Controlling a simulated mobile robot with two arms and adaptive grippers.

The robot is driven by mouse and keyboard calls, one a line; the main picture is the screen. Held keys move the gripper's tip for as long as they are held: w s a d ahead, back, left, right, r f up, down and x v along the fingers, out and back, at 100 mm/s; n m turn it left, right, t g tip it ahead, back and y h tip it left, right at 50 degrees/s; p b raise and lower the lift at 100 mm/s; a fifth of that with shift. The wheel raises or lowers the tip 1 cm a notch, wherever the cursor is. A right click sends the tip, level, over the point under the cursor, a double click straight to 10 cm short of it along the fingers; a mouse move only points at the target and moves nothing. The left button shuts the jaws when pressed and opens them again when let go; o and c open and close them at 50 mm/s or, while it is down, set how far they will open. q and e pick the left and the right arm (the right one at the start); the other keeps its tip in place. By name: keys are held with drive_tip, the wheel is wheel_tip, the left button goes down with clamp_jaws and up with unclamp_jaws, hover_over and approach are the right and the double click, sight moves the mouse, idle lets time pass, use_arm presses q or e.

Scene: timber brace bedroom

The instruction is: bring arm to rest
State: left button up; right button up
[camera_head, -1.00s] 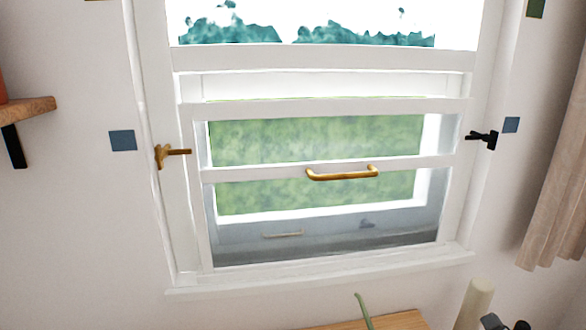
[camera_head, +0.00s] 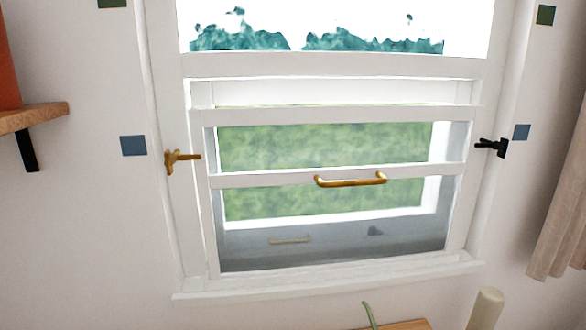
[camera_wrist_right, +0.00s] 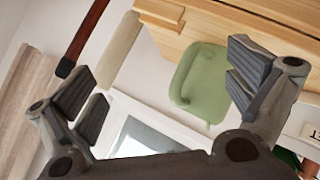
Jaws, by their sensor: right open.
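My right gripper (camera_wrist_right: 165,85) is open in the right wrist view, its two padded fingers spread wide with nothing held between them. Beyond the fingers, a green rounded object (camera_wrist_right: 203,82) and a pale wooden surface (camera_wrist_right: 225,30) show. In the head view no gripper is visible. The head view faces a white sash window (camera_head: 330,115) with a brass pull handle (camera_head: 350,181) on its lower sash. A brass latch (camera_head: 180,160) is on the left of the frame and a black latch (camera_head: 490,147) on the right.
A wooden shelf (camera_head: 35,117) on a black bracket juts from the wall at left. A beige curtain (camera_head: 562,200) hangs at right. A wooden top edge (camera_head: 405,325), a thin green stem (camera_head: 369,314) and a pale cylinder (camera_head: 486,308) show at the bottom.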

drive_tip(key=s+a+f+m+g+y, duration=0.2)
drive_tip(key=s+a+f+g+y, duration=0.4)
drive_tip(key=s+a+f, duration=0.45)
wheel_tip(320, 180, down, 23)
drive_tip(key=s+a+g+h, duration=0.1)
drive_tip(key=s+g, duration=0.1)
drive_tip(key=s+d+f+g, duration=0.1)
drive_tip(key=s+d+f, duration=0.1)
drive_tip(key=s+f, duration=1.4)
drive_tip(key=shift+s+d+f, duration=0.35)
drive_tip(key=shift+f, duration=0.1)
